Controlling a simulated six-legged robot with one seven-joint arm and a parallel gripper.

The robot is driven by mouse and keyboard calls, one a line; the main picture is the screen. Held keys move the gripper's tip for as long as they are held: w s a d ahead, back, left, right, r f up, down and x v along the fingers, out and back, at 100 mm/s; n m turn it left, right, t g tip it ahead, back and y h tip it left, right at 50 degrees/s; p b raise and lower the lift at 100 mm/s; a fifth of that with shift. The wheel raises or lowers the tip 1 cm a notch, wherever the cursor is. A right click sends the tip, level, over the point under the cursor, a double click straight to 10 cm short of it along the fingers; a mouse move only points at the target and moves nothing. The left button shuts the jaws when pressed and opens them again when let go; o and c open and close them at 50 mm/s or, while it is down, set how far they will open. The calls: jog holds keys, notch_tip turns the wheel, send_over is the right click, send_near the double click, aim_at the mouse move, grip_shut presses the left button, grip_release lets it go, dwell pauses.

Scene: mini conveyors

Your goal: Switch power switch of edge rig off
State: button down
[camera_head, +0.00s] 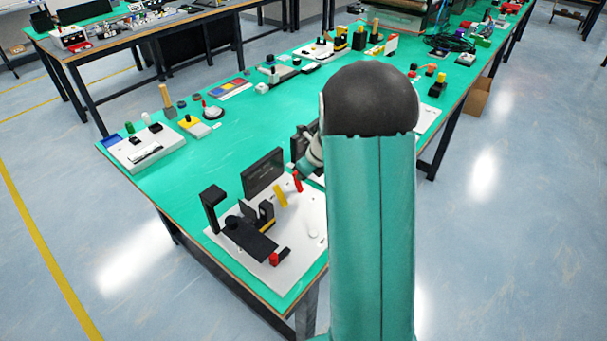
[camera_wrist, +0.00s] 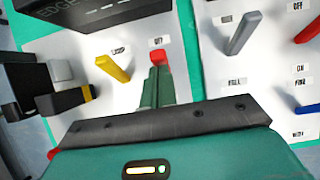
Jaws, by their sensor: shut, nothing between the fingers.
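The edge rig is a white board (camera_head: 300,225) with a dark upright box (camera_head: 263,172), lettered "EDGE" in the wrist view (camera_wrist: 90,12). A red lever (camera_head: 297,181) stands beside a yellow lever (camera_head: 280,195) in front of the box. In the wrist view the red lever (camera_wrist: 157,58) shows just past my fingertips, under a small label that seems to read "OFF"; the yellow lever (camera_wrist: 113,68) is to its left. My gripper (camera_wrist: 157,78) is shut and empty. Its fingers hide the red lever's lower part; I cannot tell whether they touch it.
A neighbouring white board holds a grey lever (camera_wrist: 243,33) and another red lever (camera_wrist: 308,32), right of my gripper. A black camera-like stand (camera_head: 212,207) and a dark conveyor (camera_head: 248,238) are at the rig's left.

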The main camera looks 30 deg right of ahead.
jog(key=shift+r, duration=0.8)
jog(key=v, duration=1.3)
jog(key=shift+s+r, duration=0.25)
jog(key=shift+r, duration=0.05)
